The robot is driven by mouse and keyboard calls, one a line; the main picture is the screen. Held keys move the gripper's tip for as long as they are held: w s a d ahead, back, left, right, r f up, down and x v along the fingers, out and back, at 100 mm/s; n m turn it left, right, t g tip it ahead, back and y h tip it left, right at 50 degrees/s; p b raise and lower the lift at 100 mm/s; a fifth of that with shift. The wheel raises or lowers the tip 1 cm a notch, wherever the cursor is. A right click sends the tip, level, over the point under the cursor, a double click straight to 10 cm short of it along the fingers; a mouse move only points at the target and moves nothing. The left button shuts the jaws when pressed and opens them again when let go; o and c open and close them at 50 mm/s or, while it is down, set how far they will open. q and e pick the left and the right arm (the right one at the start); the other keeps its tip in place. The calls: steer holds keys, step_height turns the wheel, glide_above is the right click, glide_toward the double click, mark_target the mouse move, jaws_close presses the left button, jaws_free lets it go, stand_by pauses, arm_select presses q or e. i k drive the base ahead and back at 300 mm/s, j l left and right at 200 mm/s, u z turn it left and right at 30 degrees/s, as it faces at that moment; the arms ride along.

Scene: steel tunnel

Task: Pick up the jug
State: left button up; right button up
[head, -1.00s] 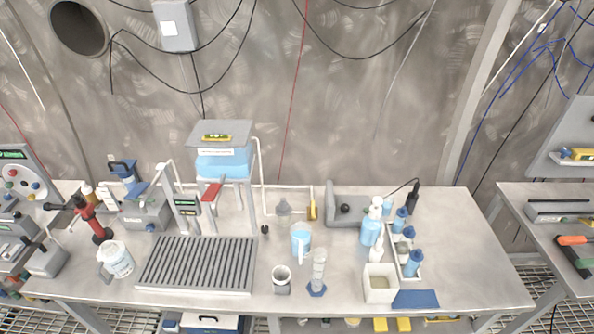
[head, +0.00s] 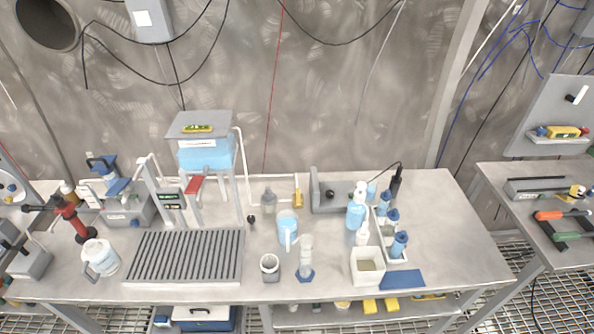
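Two jug-like vessels stand upright on the steel bench (head: 440,215). A white jug (head: 101,259) with a handle on its left and printed marks on its side stands left of the ribbed drain tray. A clear jug (head: 287,231) holding light blue liquid, with a pale handle at its lower right, stands right of the tray near the middle. I cannot tell which one the task means. Neither of my grippers is in view, and nothing is seen holding either vessel.
The ribbed tray (head: 185,257) lies between the two vessels. A grey cup (head: 270,267) and a clear cylinder on a blue foot (head: 305,260) stand in front of the clear jug. A white square container (head: 367,266) and several bottles stand right. The bench's right end is clear.

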mark_target(287, 220)
steer(key=i+l+u, duration=0.7)
steer(key=l, duration=0.3)
steer(key=i+l+u, duration=0.2)
steer(key=l, duration=0.2)
steer(key=i+l+u, duration=0.25)
steer(key=l, duration=0.2)
